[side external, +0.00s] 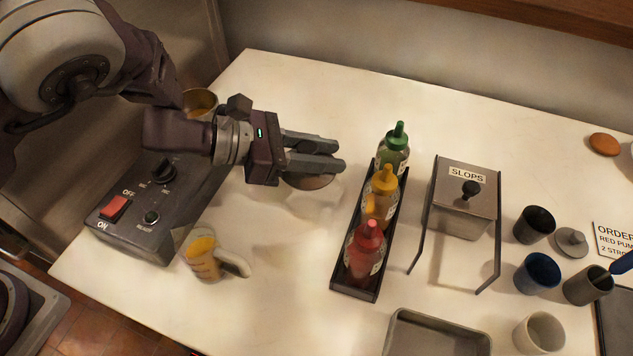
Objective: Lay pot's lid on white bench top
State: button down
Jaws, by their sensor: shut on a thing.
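My gripper (336,156) reaches to the right over the white bench top (285,305), with its fingers close together. A round greyish-brown lid (308,182) shows below the fingers and is partly hidden by them. The gripper is shut on it. The lid seems to be held above the bench, with soft shadows on the white surface below; the exact gap is hard to tell. A metal pot (200,101) with orange-brown contents stands uncovered behind my wrist, its lower part hidden by my arm.
A black rack (356,291) of sauce bottles stands right of the gripper, close to the fingertips. A SLOPS bin (463,210), several cups and a metal tray (437,333) are further right. A control box (150,225) and a yellow-filled jug (203,256) are left. The front middle bench is clear.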

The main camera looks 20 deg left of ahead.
aim_at(323, 190)
notch_tip(323, 190, down, 6)
jog(key=shift+r, duration=0.1)
jog(key=shift+f, duration=0.2)
jog(key=c, duration=1.1)
grip_release()
jog(key=shift+r, duration=0.2)
jog(key=v, duration=1.2)
